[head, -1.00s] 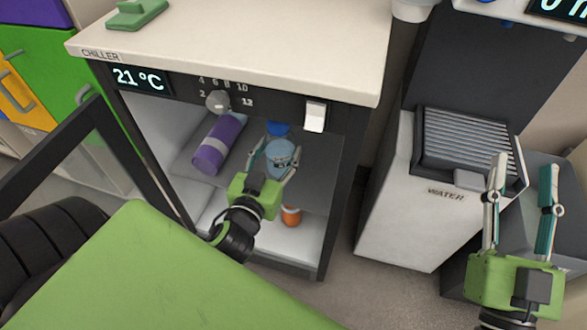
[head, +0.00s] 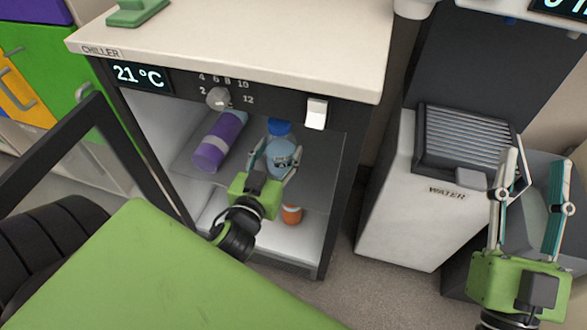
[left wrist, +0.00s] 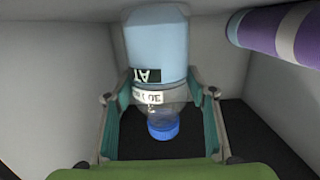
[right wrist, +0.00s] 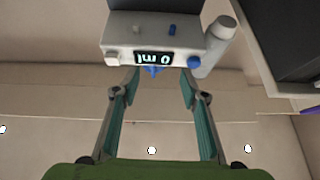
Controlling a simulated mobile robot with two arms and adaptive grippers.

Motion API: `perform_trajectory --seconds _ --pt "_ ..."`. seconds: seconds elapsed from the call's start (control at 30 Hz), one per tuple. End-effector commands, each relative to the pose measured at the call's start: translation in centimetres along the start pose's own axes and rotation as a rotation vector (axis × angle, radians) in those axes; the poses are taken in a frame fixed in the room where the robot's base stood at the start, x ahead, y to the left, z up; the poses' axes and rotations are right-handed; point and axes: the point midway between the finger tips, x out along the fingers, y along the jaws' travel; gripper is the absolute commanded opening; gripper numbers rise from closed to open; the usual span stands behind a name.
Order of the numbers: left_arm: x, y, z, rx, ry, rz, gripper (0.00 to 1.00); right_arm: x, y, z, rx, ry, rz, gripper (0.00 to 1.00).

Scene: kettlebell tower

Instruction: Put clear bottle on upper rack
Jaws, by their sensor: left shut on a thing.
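The clear bottle (head: 281,154), with bluish contents and a blue cap (head: 279,127), is inside the open chiller at the upper rack (head: 320,172). My left gripper (head: 274,162) is shut on it, one finger on each side. In the left wrist view the bottle (left wrist: 157,45) shows between the fingers (left wrist: 160,95), with its blue cap toward the bottom of the picture and a label around its middle. I cannot tell whether its base touches the rack. My right gripper (head: 534,160) is open and empty near the water dispenser; it also shows open in the right wrist view (right wrist: 160,80).
A purple bottle (head: 219,142) lies on the upper rack, left of the clear one. An orange bottle (head: 291,214) stands below the rack. The chiller door (head: 128,165) is open at left. The water dispenser (head: 405,215) stands at right. Free rack room lies right of the clear bottle.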

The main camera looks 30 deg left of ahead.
Motion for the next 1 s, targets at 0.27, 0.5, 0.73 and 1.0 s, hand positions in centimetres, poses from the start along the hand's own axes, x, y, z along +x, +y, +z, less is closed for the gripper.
perform_trajectory --seconds 0.27,0.5,0.73,1.0 --pt "0.0 0.0 0.1 0.000 0.003 0.001 0.18 0.0 -0.1 -0.7 0.001 0.034 -0.001 0.40" --pt "0.1 0.0 0.2 -0.001 0.003 0.001 0.18 0.0 -0.1 -1.4 0.002 0.065 -0.002 0.40" --pt "0.1 0.0 0.3 -0.001 0.002 0.001 0.44 0.0 -0.2 -1.8 0.002 0.084 -0.004 0.40" --pt "0.1 0.0 0.4 0.000 0.001 0.000 0.75 0.1 -0.2 -1.7 0.003 0.080 -0.004 0.40"
